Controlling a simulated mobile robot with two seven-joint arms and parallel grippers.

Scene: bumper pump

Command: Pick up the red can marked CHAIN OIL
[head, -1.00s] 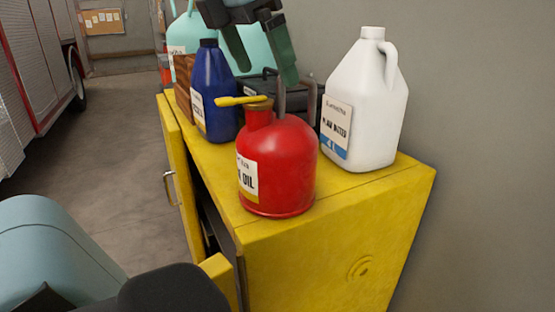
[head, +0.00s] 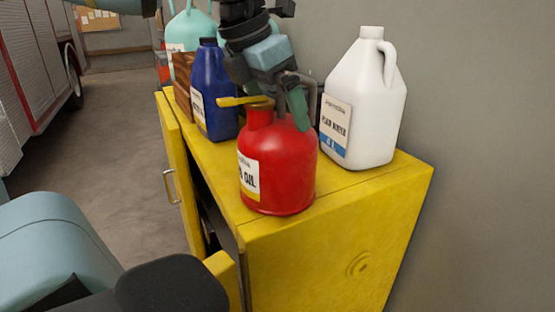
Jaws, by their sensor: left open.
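The red can (head: 285,170) stands upright on the front part of the yellow cabinet top. Its white label shows "OIL", with the rest turned out of sight. A yellow lever or spout (head: 243,101) sticks out to the left at its neck. My left gripper (head: 278,105) is open and points down at the can's top, from behind and above. One green-tipped finger is in front of the grey handle area at the right of the neck. The other finger is largely hidden near the neck. I cannot tell whether either finger touches the can. My right gripper is not in view.
A white jug (head: 368,100) stands close at the right, and a blue bottle (head: 216,95) at the left. A teal container (head: 190,30) and a brown wooden block (head: 183,88) are behind. The yellow cabinet (head: 330,250) has an open door (head: 178,180) at the left.

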